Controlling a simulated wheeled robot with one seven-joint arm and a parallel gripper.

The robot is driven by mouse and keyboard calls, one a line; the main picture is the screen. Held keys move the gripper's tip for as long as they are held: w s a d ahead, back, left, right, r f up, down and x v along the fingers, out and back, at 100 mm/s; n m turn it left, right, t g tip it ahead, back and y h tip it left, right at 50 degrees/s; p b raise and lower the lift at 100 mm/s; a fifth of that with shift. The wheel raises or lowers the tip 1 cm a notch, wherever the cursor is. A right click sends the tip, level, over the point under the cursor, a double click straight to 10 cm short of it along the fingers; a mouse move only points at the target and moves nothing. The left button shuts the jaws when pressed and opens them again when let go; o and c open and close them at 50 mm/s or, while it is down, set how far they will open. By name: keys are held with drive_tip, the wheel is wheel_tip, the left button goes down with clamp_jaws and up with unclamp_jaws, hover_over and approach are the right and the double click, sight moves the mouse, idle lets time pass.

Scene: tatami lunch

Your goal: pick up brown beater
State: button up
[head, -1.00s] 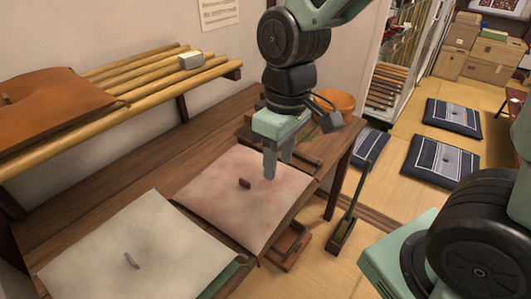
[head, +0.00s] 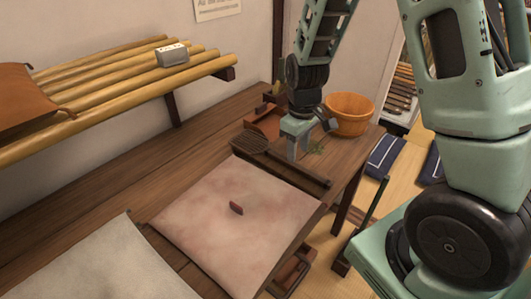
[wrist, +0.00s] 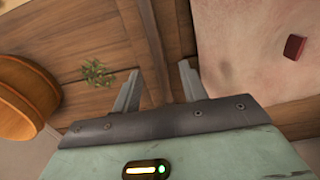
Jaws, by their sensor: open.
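The brown beater (head: 255,144) lies on the wooden bench behind the pinkish cushion in the head view. It has a flat ribbed head on the left and a long dark handle reaching right. My gripper (head: 298,157) is open and empty, pointing down at the far side of the handle. In the wrist view, a dark narrow strip, likely the handle (wrist: 151,40), runs between my two open fingers (wrist: 160,88). I cannot tell how high the fingertips are above it.
The pinkish cushion (head: 240,250) bears a small red block (head: 236,208). A wooden tub (head: 348,112) stands behind my gripper at the right, with a green sprig (wrist: 97,74) near it. A bamboo shelf (head: 130,85) runs along the wall. Another pale cushion (head: 100,270) lies front left.

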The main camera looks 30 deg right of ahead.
sight(298, 166)
drive_tip(key=f, duration=0.5)
drive_tip(key=shift+s+d+f+b, duration=0.15)
drive_tip(key=shift+d+f+b, duration=0.05)
drive_tip(key=shift+f+b, duration=0.15)
clamp_jaws()
